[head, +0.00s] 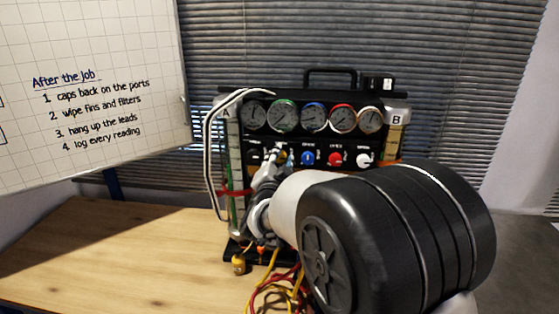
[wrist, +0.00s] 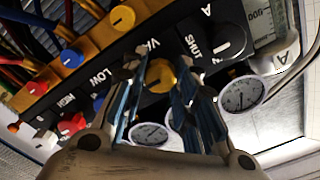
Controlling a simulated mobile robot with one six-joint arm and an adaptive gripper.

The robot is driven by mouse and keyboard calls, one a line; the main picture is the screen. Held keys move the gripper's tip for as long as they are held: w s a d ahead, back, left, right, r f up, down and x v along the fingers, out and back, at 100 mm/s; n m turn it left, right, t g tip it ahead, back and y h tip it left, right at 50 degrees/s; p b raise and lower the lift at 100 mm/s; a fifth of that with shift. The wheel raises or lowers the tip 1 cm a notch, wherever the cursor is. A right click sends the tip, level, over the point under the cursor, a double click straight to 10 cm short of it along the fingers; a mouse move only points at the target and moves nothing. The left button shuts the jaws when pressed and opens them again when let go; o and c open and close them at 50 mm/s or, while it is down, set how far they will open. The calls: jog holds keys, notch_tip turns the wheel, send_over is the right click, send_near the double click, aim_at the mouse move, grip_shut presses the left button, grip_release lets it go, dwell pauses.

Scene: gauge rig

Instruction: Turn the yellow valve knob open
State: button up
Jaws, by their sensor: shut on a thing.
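The yellow valve knob (wrist: 161,75) sits on the black front panel of the gauge rig, between my two fingers in the wrist view. In the head view only a bit of the yellow knob (head: 284,156) shows behind my gripper (head: 277,163). My gripper (wrist: 160,82) is shut on the knob, with one blue-padded finger on each side. The fingers hide part of the knob and its lettering, so I cannot tell its exact turn.
A black knob (wrist: 217,40) marked SHUT is close beside my fingers; blue (head: 307,158), red (head: 335,159) and white (head: 363,160) knobs line the other side. Gauges (head: 314,116) sit above. Hoses and a brass fitting (head: 239,264) lie low in front. The wooden table (head: 120,250) is clear at left.

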jog(key=shift+c, duration=0.7)
jog(key=n+p, duration=0.1)
jog(key=n, duration=0.2)
jog(key=n+p, duration=0.2)
jog(key=n, duration=0.3)
jog(key=shift+r+n, duration=0.1)
jog(key=shift+n, duration=0.2)
jog(key=n+p, duration=0.2)
jog(key=n, duration=0.2)
jog(key=n+p, duration=0.2)
jog(key=n, duration=0.3)
jog(key=shift+n, duration=0.3)
